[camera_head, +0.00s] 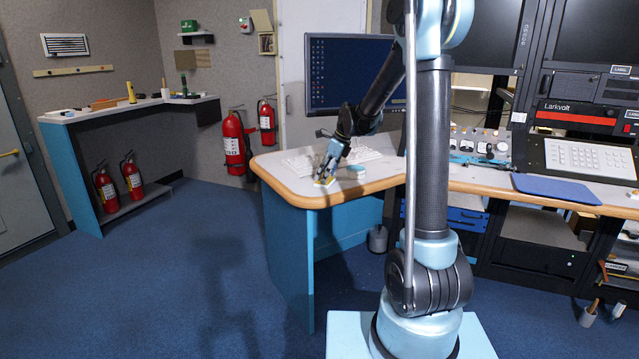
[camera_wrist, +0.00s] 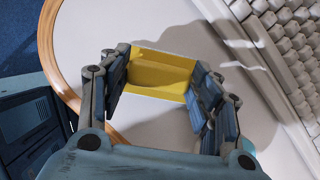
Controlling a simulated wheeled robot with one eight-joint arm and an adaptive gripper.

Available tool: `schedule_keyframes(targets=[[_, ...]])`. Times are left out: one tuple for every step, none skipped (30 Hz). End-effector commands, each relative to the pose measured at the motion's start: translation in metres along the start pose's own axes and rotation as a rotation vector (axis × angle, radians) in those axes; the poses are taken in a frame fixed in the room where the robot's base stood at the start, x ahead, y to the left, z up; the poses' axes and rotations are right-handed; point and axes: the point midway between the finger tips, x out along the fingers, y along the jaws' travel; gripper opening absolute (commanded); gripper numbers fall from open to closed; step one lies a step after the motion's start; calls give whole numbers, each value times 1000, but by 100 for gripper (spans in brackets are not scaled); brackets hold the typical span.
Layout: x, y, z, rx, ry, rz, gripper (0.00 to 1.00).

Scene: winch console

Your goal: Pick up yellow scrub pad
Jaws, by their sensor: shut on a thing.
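The yellow scrub pad (camera_wrist: 160,72) is between the two fingers of my gripper (camera_wrist: 160,88) in the wrist view. Both fingers press on its sides. In the head view my gripper (camera_head: 326,174) reaches down to the left end of the desk, and a bit of the yellow pad (camera_head: 324,182) shows at its fingertips. The pad is at or just above the white desktop; I cannot tell whether it touches it.
A white keyboard (camera_wrist: 285,50) lies to the right of the pad, before a monitor (camera_head: 350,75). A small teal-rimmed round thing (camera_head: 356,170) is close by on the desk (camera_head: 290,187). A blue mat (camera_head: 555,189) lies farther right. The desk's rounded wooden edge is near on the left.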

Motion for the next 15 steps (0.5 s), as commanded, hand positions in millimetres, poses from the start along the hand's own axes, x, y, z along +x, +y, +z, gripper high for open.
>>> schedule_keyframes(targets=[[0,0,0,0,0,0,34],[0,0,0,0,0,0,34],[0,0,0,0,0,0,34],[0,0,0,0,0,0,34],[0,0,0,0,0,0,34],[-2,0,0,0,0,0,34],[-3,0,1,0,0,0,34],[-5,0,2,0,0,0,34],[-8,0,3,0,0,0,34],[-11,0,4,0,0,0,34],[-15,0,6,0,0,0,34],[-21,0,8,0,0,0,34],[-25,0,10,0,0,0,34],[-30,0,12,0,0,0,34],[-37,0,14,0,0,0,34]])
